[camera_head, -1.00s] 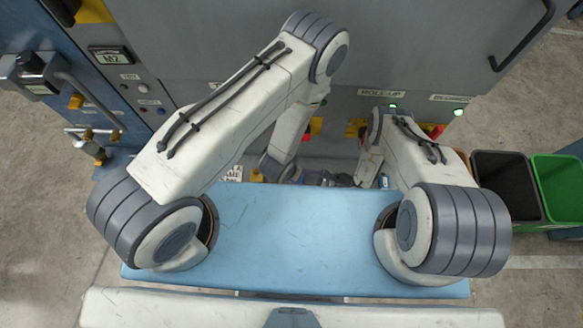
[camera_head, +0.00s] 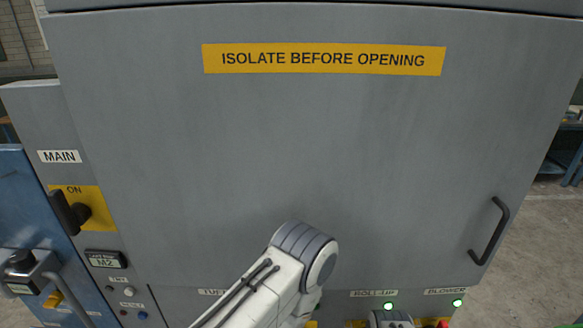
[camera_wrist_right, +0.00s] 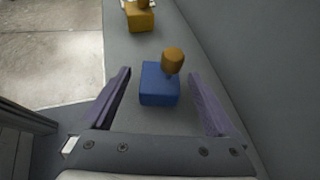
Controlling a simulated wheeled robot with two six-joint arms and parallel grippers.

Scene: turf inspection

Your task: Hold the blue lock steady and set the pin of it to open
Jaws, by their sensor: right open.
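In the right wrist view the blue lock (camera_wrist_right: 159,85) is a small blue block on a grey surface. An orange-brown knob, which looks like its pin (camera_wrist_right: 173,60), shows at its upper right side. My right gripper (camera_wrist_right: 160,73) is open, with one finger to each side of the lock and a visible gap on both sides. Whether the fingers are level with the lock in height I cannot tell. My left gripper is in no current view; only a pale arm link rises at the bottom of the head view.
A yellow block (camera_wrist_right: 140,18) with a similar knob sits beyond the lock. The head view shows a grey cabinet door (camera_head: 270,150) with a black handle (camera_head: 489,231). A black rotary switch (camera_head: 68,212) on a yellow plate is at left. Green lamps (camera_head: 388,306) glow below.

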